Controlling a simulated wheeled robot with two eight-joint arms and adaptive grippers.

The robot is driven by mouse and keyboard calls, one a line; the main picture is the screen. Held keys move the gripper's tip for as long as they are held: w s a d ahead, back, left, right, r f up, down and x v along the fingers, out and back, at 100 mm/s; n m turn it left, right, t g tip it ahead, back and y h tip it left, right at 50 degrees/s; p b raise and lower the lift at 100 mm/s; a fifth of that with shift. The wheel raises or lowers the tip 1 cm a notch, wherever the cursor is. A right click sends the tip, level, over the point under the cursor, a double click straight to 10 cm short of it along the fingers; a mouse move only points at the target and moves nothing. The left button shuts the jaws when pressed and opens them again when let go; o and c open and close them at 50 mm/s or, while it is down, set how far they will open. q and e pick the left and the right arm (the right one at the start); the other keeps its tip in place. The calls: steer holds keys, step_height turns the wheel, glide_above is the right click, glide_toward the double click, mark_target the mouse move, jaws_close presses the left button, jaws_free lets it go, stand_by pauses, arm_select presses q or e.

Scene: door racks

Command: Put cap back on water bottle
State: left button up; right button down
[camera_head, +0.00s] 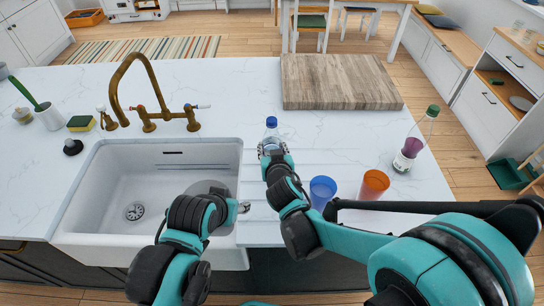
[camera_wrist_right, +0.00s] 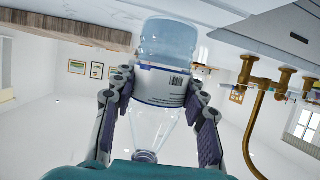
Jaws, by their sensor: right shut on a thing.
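A clear water bottle (camera_head: 271,134) stands upright on the counter right of the sink, with a blue cap (camera_head: 271,121) at its top. I cannot tell whether the cap is screwed down. My right gripper (camera_head: 273,150) is shut around the bottle. The right wrist view is upside down: the bottle (camera_wrist_right: 166,88) has its label between the two fingers (camera_wrist_right: 162,100) and its neck pointing to the picture bottom. My left gripper (camera_head: 243,207) is over the sink's right edge, apart from the bottle; its fingers are too small to read.
The white sink (camera_head: 100,235) with a brass faucet (camera_head: 150,110) is at the left. A blue cup (camera_head: 322,188), an orange cup (camera_head: 374,184) and a green-capped bottle (camera_head: 411,150) stand at the right. A wooden board (camera_head: 335,80) lies behind. The counter's middle is clear.

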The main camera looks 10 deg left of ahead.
step_height(320, 180, down, 4)
steer(key=shift+f+b, duration=0.15)
steer(key=shift+b, duration=0.9)
steer(key=c, duration=0.9)
jaws_free()
steer(key=shift+o, duration=0.2)
